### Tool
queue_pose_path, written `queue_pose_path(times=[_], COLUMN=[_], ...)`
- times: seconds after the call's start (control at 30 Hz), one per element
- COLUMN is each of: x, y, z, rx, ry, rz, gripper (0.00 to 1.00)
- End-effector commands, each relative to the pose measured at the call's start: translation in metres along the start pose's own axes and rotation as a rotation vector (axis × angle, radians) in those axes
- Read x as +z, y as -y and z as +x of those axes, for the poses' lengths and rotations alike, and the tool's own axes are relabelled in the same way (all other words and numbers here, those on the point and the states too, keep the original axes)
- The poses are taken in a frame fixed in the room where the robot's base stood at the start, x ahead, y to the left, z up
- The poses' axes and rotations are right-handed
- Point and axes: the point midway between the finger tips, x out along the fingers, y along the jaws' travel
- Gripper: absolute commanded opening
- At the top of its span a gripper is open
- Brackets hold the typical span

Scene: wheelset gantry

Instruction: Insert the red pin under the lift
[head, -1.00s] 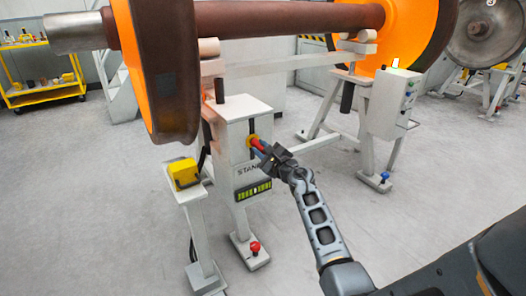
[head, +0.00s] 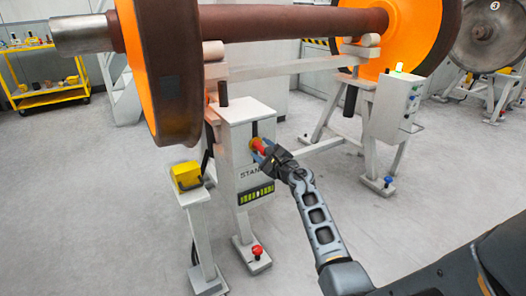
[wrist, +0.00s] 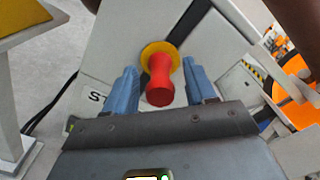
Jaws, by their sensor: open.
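The red pin (wrist: 160,85) sticks out of a yellow ring (wrist: 160,52) on the face of the white lift stand (head: 249,132). It also shows in the head view (head: 257,144). My gripper (wrist: 162,88) is open, with its blue fingers on either side of the red pin and a gap on each side. In the head view my gripper (head: 264,150) is at the front of the stand, beside the pin. The pin's inner end is hidden inside the stand.
A rusty wheelset axle (head: 290,20) rests above on the stands. A yellow box (head: 187,175) on a post stands left of the lift stand. A control box (head: 395,105) with a green light is at the right. The floor in front is clear.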

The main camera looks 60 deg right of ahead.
Motion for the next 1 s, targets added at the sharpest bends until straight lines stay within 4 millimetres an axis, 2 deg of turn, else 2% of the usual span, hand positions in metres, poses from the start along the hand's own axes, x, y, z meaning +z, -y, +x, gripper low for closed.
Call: queue_pose_path(times=[0.27, 0.7, 1.0], x=[-0.001, 0.0, 0.0], y=[-0.001, -0.001, 0.0], z=[-0.008, -0.07, -0.078], rx=[0.002, 0.001, 0.0], ry=[-0.002, -0.001, 0.0], rz=[0.0, 0.0, 0.0], gripper=[0.55, 0.55, 0.55])
